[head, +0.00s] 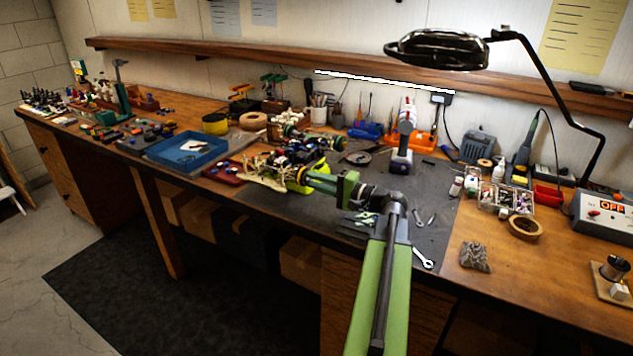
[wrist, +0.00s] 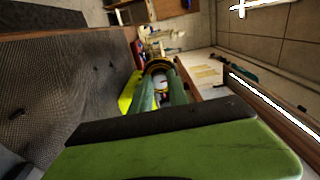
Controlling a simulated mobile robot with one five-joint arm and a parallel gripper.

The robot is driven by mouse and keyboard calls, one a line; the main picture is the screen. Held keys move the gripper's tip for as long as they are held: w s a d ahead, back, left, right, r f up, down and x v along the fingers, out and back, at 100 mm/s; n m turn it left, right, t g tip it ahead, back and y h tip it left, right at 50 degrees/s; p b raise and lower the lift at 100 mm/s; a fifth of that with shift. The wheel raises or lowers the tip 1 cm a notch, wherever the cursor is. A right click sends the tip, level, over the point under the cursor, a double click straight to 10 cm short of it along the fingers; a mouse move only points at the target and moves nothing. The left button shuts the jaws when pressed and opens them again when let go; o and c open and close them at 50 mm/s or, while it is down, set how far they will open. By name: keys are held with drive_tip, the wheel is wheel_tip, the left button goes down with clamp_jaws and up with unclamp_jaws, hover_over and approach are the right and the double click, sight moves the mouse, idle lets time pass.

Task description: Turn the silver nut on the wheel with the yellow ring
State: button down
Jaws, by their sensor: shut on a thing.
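The RC car (head: 292,158) sits on the dark mat, with yellow-green and blue parts. My gripper (head: 308,177) reaches in from the right against its near side. In the wrist view, a dark wheel with a yellow ring (wrist: 158,65) faces my gripper. My two green fingers (wrist: 163,92) are on either side of the pale silver nut (wrist: 160,84) at the wheel's middle and are shut on it. The fingers and small size partly hide the nut. In the head view the nut cannot be made out.
A blue tray (head: 187,148) lies left of the car. A grey and white upright tool (head: 403,135) stands behind my arm. Wrenches (head: 424,258) lie on the dark mat to the right. A lamp (head: 440,48) hangs above.

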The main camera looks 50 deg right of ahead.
drive_tip(key=c, duration=1.3)
unclamp_jaws()
drive_tip(key=shift+o, duration=0.2)
drive_tip(key=v, duration=1.7)
drive_tip(key=shift+s, duration=0.25)
